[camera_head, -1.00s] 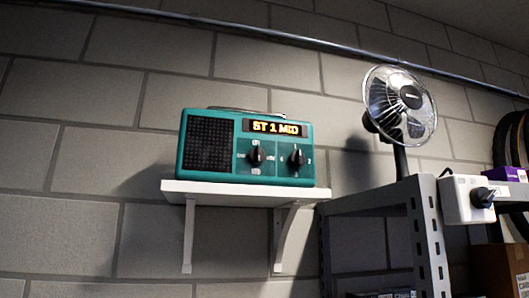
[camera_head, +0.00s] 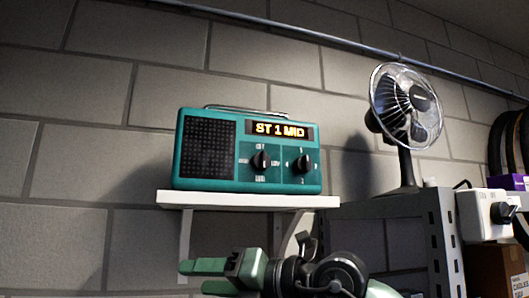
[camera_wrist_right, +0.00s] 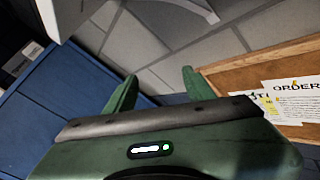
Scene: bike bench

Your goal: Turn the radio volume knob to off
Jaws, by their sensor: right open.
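The teal radio (camera_head: 247,150) stands on a white wall shelf (camera_head: 250,201) in the head view. Its lit display reads "ST 1 MID". Two black knobs are on its front: a left knob (camera_head: 261,160) and a right knob (camera_head: 303,162). The small labels round them are hard to read, so I cannot tell which is the volume knob. My right gripper (camera_head: 192,277) is below the shelf, apart from the radio, with its fingers pointing left. It is open and empty, and its fingers (camera_wrist_right: 155,92) also show apart in the right wrist view. My left gripper is not in view.
A fan (camera_head: 406,105) stands on a grey metal rack (camera_head: 445,225) to the right. A white box with a black knob (camera_head: 487,213) is on the rack's side. The shelf's brackets are close to my right gripper. The right wrist view shows a cork board (camera_wrist_right: 235,80) and a blue surface (camera_wrist_right: 60,95).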

